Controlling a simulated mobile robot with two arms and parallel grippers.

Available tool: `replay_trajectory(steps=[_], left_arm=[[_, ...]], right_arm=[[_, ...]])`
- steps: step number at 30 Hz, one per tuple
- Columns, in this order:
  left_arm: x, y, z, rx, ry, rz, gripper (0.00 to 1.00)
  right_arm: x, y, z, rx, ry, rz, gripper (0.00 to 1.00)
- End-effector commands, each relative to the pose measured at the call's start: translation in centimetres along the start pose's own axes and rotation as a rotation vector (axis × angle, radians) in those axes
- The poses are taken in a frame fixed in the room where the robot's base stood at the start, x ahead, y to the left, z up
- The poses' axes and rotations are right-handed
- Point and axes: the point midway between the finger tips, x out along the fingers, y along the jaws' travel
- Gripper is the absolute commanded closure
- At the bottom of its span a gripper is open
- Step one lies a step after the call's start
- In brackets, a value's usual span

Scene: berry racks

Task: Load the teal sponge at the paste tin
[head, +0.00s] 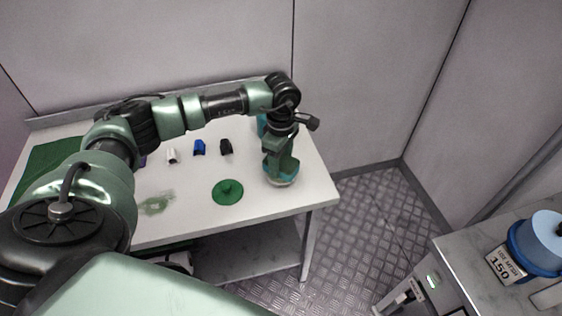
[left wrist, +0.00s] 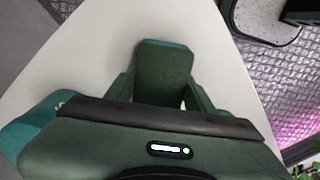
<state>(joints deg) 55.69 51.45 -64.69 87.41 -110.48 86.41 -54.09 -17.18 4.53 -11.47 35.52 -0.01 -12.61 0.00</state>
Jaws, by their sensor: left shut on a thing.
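My left gripper (head: 281,172) is low over the right end of the white table, pointing down. It is shut on a block, the sponge (left wrist: 165,72), which shows a dark green face and a teal edge between the fingers in the left wrist view. In the head view the gripper mostly hides it; a teal and pale rounded edge shows at the fingertips. I cannot tell whether that edge is the sponge or a tin. A green round lid-like disc with a knob (head: 228,192) lies left of the gripper. My right gripper is not in view.
A teal object (head: 262,125) stands behind the gripper, partly hidden. Small white (head: 171,156), blue (head: 199,147) and black (head: 226,147) pieces stand on the table (head: 195,222). A green smear (head: 157,203) marks its top. A blue container (head: 540,240) sits on the right counter.

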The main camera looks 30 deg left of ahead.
Motion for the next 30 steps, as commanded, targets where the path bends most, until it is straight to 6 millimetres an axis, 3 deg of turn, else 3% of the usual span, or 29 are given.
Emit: replay_trajectory(steps=[14,30], left_arm=[[-0.1,-0.1,0.0,0.001,0.001,-0.004,0.79],[-4.3,0.0,0.0,-0.001,0.001,-0.001,0.79]], right_arm=[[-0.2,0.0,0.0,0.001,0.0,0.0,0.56],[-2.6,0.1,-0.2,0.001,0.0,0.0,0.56]])
